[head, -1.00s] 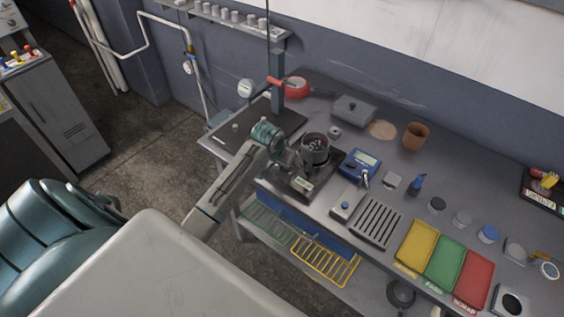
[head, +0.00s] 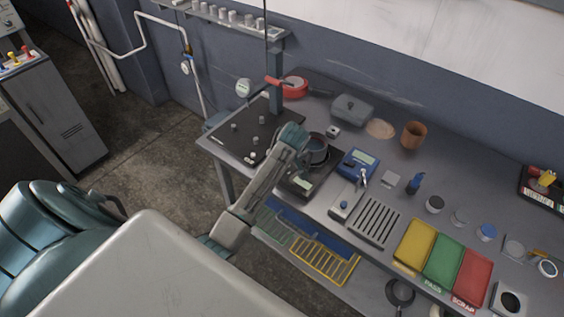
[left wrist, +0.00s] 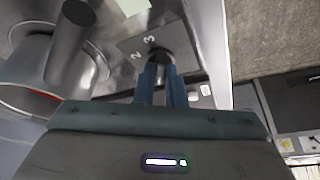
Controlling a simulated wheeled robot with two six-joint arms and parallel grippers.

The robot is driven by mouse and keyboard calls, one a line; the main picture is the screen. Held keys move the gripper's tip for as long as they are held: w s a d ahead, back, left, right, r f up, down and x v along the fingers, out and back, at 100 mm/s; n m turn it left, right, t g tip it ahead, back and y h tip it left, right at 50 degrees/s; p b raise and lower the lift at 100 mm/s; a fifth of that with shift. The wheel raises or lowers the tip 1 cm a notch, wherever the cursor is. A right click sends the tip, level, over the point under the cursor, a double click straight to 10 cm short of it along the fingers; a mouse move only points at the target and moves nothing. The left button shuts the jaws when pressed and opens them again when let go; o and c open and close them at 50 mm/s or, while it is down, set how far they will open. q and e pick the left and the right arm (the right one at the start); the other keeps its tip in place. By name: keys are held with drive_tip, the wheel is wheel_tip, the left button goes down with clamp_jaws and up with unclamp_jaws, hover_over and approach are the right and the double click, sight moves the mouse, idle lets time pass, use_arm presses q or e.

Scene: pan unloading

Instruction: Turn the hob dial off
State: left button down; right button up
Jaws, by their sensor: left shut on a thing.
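The black hob dial (left wrist: 160,56) shows in the left wrist view, beside a plate marked 2 and 3. My left gripper (left wrist: 160,74) has its two blue fingers shut on the dial. Its pointer is hidden, so I cannot tell the setting. In the head view the dark hob (head: 322,180) stands near the bench's front edge, with a pot (head: 317,158) on it. My left arm reaches over the hob's left side and hides the dial and fingertips there. The pot also shows in the left wrist view (left wrist: 30,75). My right gripper is not in view.
A black mat (head: 225,143) with several small grey pieces lies left of the hob. A blue device (head: 358,163) stands close on the right. Yellow (head: 415,243), green and red trays lie further right. A post (head: 276,95) rises behind the mat.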

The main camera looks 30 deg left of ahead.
use_arm(q)
drive_tip(key=n+g, duration=0.1)
drive_tip(key=n, duration=0.2)
drive_tip(key=n+g, duration=0.1)
drive_tip(key=n, duration=0.1)
drive_tip(key=shift+w+n+y, duration=0.15)
drive_tip(key=shift+n+y, duration=0.25)
idle(0.4)
drive_tip(key=c, duration=1.5)
unclamp_jaws()
drive_tip(key=shift+r, duration=0.1)
